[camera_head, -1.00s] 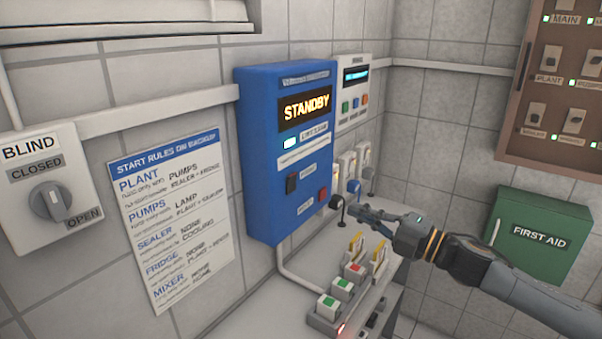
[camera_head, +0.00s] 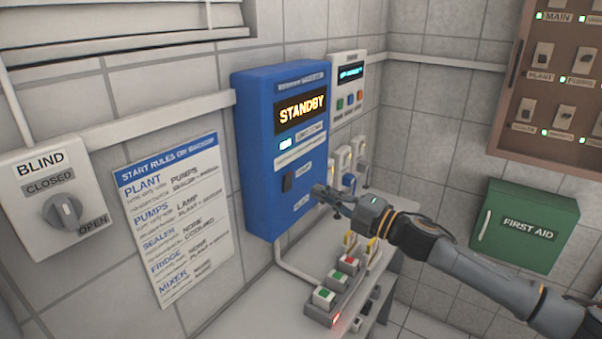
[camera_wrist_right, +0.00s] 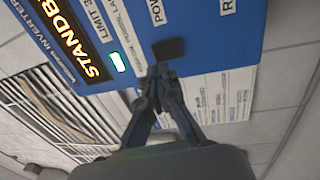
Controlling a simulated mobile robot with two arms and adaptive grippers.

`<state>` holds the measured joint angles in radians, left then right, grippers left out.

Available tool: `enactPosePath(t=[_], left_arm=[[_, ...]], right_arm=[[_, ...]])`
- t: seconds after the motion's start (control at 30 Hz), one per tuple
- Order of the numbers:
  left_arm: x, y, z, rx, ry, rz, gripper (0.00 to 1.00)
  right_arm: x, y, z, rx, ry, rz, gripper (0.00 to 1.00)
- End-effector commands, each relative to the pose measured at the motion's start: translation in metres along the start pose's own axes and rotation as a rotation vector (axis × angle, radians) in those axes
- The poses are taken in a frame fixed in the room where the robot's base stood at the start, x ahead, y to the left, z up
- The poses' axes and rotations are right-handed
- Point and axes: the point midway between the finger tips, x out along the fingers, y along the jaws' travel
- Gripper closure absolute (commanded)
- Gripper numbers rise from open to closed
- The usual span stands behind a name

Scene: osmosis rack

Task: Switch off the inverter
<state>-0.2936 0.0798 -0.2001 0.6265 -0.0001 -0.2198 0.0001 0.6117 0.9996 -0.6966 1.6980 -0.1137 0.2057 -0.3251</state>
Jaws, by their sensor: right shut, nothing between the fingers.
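The inverter (camera_head: 262,160) is a blue box on the tiled wall. Its display (camera_head: 301,110) reads STANDBY in orange, with a lit pale green indicator (camera_head: 285,144) below. A black rocker switch (camera_head: 288,182) sits on its lower front; the switch also shows in the right wrist view (camera_wrist_right: 168,49), by the label starting "POW". My right gripper (camera_head: 322,192) is shut and empty, just right of the switch in the head view. In the right wrist view its fingertips (camera_wrist_right: 160,70) appear just short of the switch; contact cannot be told. My left gripper is not in view.
A bench below holds a button box (camera_head: 339,284) with green and red buttons. A smaller white panel (camera_head: 347,90) hangs right of the inverter. A blind knob (camera_head: 64,211) and rules sheet (camera_head: 177,220) are at left. A green first-aid box (camera_head: 526,226) is at right.

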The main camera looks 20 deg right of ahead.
Motion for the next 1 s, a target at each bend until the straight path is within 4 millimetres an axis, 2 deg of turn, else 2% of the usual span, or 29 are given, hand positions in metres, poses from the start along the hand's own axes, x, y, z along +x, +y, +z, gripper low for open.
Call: enactPosePath(t=[0.03, 0.1, 0.3, 0.47, 1.0], left_arm=[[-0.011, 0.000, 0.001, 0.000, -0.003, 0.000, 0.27], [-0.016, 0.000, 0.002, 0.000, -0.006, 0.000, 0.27], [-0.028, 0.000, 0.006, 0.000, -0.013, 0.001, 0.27], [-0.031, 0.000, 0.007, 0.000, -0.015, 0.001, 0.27], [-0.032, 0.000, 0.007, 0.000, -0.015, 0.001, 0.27]], right_arm=[[0.013, 0.007, 0.000, 0.002, 0.000, 0.004, 1.00], [0.026, 0.006, 0.000, 0.001, 0.001, 0.003, 1.00], [0.053, 0.003, 0.001, 0.002, -0.001, 0.001, 1.00], [0.061, 0.000, 0.000, 0.001, -0.001, -0.001, 1.00], [0.067, 0.001, 0.000, -0.001, -0.001, 0.001, 1.00]])
